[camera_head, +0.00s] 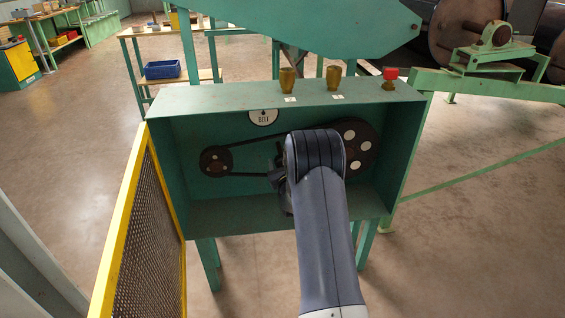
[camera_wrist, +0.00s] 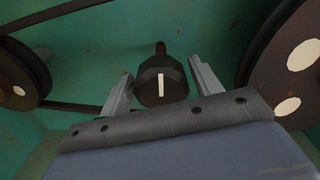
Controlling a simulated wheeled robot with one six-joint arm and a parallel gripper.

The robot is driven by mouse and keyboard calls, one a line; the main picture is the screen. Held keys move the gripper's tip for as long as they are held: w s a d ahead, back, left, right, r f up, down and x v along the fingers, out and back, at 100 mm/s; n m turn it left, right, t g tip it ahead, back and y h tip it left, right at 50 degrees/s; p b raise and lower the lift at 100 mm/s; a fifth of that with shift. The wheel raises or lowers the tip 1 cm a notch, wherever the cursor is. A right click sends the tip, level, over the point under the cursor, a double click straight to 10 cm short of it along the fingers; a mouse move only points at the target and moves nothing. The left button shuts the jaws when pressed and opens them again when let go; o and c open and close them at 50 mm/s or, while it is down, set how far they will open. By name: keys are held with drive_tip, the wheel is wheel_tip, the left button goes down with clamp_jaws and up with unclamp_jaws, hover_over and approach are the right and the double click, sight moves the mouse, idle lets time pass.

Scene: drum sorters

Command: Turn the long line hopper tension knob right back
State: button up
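The tension knob (camera_wrist: 161,82) is a dark faceted knob with a white pointer line, seen in the wrist view in front of a threaded rod. The white line stands about upright in that view. In the head view my arm hides most of the knob and the gripper. The drive belt (camera_head: 262,143) runs between a small pulley (camera_head: 215,161) at left and a larger pulley (camera_head: 359,148) at right, inside the green housing (camera_head: 230,213).
A yellow-framed mesh guard (camera_head: 143,225) stands swung open at the left of the housing. On top are two brass knobs (camera_head: 287,80) (camera_head: 333,78) and a red button (camera_head: 390,73). A round gauge marked BELT (camera_head: 263,117) sits on the back wall. The pulleys flank my gripper closely.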

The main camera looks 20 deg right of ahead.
drive_tip(key=c, duration=0.7)
drive_tip(key=shift+f+n+b, duration=0.15)
drive_tip(key=shift+n+b, duration=0.15)
drive_tip(key=shift+b, duration=0.25)
